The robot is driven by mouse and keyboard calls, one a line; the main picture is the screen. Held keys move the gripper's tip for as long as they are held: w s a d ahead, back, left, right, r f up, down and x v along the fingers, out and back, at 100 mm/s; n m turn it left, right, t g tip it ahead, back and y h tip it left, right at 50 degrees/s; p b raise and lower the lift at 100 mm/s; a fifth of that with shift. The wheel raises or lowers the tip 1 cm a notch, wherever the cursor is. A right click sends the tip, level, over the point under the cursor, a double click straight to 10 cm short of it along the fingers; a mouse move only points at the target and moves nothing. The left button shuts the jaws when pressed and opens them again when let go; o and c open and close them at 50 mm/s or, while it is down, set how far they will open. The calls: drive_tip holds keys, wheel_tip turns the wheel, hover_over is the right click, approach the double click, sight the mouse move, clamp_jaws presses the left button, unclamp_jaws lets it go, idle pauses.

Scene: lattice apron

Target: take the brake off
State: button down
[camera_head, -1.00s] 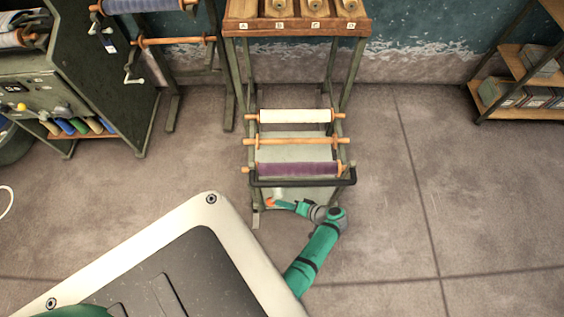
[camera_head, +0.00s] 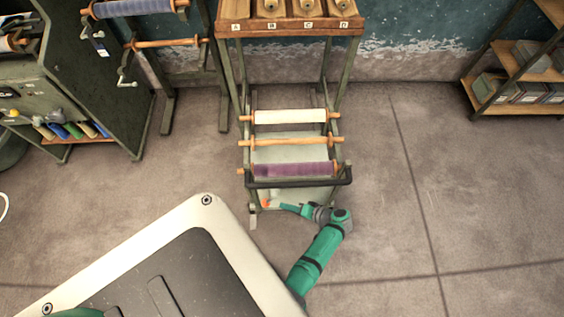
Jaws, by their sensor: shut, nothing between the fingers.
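A green-framed cart (camera_head: 242,150) stands in the middle with a white roll (camera_head: 290,117), a bare wooden roller (camera_head: 290,142) and a purple roll (camera_head: 295,169) across it. A dark push bar (camera_head: 300,183) crosses its near end. A small grey flap (camera_head: 253,222), perhaps a brake pedal, sticks out at its near left foot. My gripper (camera_head: 270,204) is shut, low by the cart's near left corner, close to a small orange part (camera_head: 266,203). I cannot tell whether they touch or whether the orange part belongs to the brake.
A wooden rack (camera_head: 290,28) with labelled slots stands behind the cart. A dark green cabinet (camera_head: 100,75) and a roller stand (camera_head: 168,100) are at left, a shelf (camera_head: 490,95) at right. The floor (camera_head: 390,200) right of the cart is clear.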

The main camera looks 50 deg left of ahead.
drive_tip(key=f+v, duration=0.1)
drive_tip(key=v, duration=0.9)
drive_tip(key=shift+w+d, duration=0.25)
drive_tip(key=shift+w, duration=0.1)
drive_tip(key=shift+r, duration=0.15)
